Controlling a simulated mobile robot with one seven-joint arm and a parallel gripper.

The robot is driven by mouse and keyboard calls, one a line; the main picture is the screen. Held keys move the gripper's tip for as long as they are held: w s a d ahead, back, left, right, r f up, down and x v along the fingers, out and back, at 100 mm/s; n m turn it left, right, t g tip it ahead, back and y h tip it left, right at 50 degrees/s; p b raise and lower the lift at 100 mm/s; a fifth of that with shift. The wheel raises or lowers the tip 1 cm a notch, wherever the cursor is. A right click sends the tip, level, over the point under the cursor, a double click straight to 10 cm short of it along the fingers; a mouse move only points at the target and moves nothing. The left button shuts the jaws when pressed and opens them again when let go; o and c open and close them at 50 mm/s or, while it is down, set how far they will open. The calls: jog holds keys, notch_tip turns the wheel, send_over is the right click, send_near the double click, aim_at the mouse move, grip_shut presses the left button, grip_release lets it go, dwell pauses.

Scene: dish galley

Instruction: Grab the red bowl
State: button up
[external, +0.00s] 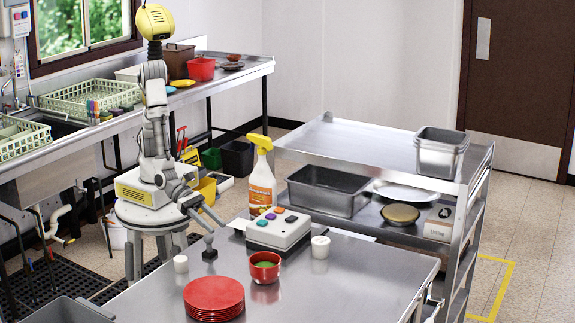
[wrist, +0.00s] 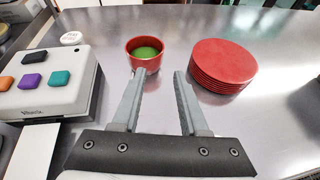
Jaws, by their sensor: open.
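The red bowl (external: 265,272) stands upright on the steel table, with something green inside it. In the wrist view the red bowl (wrist: 141,68) is ahead of my gripper (wrist: 160,75), slightly left of centre. My gripper is open and nothing is between its fingers. The left fingertip overlaps the lower part of the bowl in the picture, but the bowl appears to be beyond the fingers and not held. In the external view my arm reaches over the table's far edge; its fingers are too small to make out clearly.
A stack of red plates (external: 214,297) is close beside the bowl; it also shows in the wrist view (wrist: 223,62). The table's right side is clear.

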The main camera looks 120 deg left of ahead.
aim_at(251, 262)
jog(key=x, duration=1.2)
jog(key=shift+d+f, duration=0.1)
jog(key=shift+d, duration=0.05)
jog(key=shift+f+p+x, duration=0.2)
jog(key=shift+p+x, duration=0.3)
jog(key=shift+x, duration=2.1)
jog(key=shift+s+d, duration=0.1)
grip_shut()
